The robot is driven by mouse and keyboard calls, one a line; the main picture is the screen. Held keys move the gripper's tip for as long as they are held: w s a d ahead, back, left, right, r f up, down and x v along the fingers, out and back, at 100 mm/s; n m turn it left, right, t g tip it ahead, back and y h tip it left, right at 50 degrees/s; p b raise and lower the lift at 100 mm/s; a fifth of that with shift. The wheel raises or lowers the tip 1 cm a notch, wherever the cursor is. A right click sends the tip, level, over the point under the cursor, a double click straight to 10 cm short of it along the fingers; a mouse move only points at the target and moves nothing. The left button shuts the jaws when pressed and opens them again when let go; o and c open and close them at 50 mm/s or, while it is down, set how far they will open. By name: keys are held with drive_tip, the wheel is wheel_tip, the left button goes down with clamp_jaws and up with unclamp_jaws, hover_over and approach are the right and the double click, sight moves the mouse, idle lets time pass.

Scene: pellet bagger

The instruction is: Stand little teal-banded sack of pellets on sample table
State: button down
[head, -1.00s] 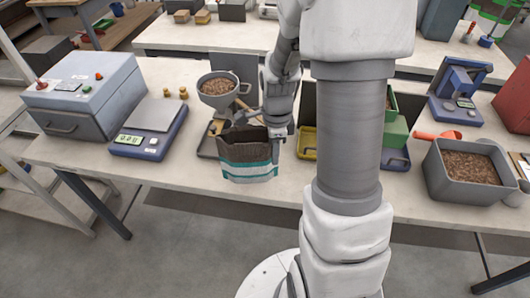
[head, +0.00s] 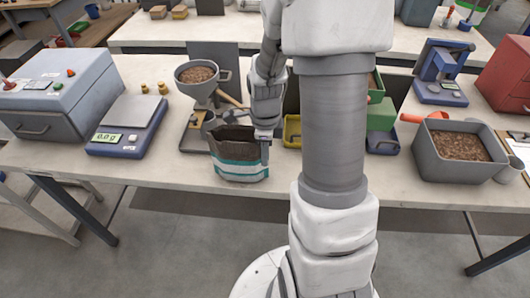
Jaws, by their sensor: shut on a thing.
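The sack (head: 239,168) is brown-topped and white below with teal bands. It is upright, its mouth open and dark inside; the pellets cannot be made out. My gripper (head: 264,143) is shut on the right side of its rim. The sack shows at the front edge of the bench (head: 150,169), in front of the funnel stand; I cannot tell whether its base touches the bench. My arm hides part of the bench to the right. I cannot tell which surface is the sample table.
A funnel of pellets (head: 197,75) stands behind the sack. A scale (head: 128,125) and a grey-blue box machine (head: 55,100) are to the left. A yellow bin (head: 292,131), a grey tub of pellets (head: 455,167) and a blue device (head: 440,75) are to the right. Another bench is behind.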

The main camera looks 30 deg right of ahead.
drive_tip(key=shift+f, duration=0.1)
idle(0.3)
drive_tip(key=shift+f+b, duration=0.4)
drive_tip(key=c, duration=0.8)
unclamp_jaws()
drive_tip(key=shift+c, duration=0.2)
wheel_tip(320, 180, up, 18)
drive_tip(key=shift+f+p, duration=0.2)
drive_tip(key=shift+p, duration=0.75)
